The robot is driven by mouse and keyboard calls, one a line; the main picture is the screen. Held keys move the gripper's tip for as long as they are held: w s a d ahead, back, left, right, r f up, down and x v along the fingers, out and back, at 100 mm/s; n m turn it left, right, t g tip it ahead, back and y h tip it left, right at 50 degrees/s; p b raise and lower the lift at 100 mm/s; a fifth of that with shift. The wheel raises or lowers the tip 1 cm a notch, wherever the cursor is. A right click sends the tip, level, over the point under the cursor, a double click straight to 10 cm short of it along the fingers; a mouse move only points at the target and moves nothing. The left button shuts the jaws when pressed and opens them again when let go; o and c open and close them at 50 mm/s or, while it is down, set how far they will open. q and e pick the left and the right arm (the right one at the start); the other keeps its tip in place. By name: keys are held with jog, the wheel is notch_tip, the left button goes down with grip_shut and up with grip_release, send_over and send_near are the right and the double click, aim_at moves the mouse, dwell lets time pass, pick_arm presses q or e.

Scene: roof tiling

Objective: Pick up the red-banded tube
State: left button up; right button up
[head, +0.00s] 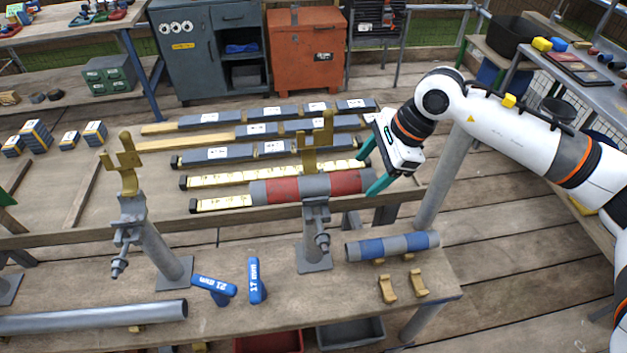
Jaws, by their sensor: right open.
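The red-banded tube (346,183), grey with two red bands, lies level across the middle stand (312,245), near a yellow upright bracket (310,158). My right gripper (367,173) comes in from the right with its teal fingers spread. One finger is above and one below the level of the tube's right end. The fingers look apart from each other, and I cannot tell whether either touches the tube. My left gripper is not in view.
A blue-banded tube (393,246) lies on the bench (400,310) below right. Two blue-handled tools (257,280) lie at the front, left of the middle stand. Another stand (150,240) with a yellow bracket is at left. Rows of dark and yellow strips (228,153) lie behind the tube.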

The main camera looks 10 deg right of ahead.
aim_at(364, 173)
jog(key=p+x, duration=0.1)
jog(key=x, duration=0.2)
jog(key=shift+w+a+f, duration=0.1)
jog(key=shift+a, duration=0.1)
jog(key=shift+f, duration=0.15)
jog(key=c, duration=1.3)
pick_arm(q)
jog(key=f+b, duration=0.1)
jog(key=b, duration=0.2)
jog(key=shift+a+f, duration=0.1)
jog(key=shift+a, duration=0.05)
pick_arm(e)
notch_tip(364, 173, up, 10)
jog(key=shift+r, duration=0.1)
jog(key=shift+c, duration=0.2)
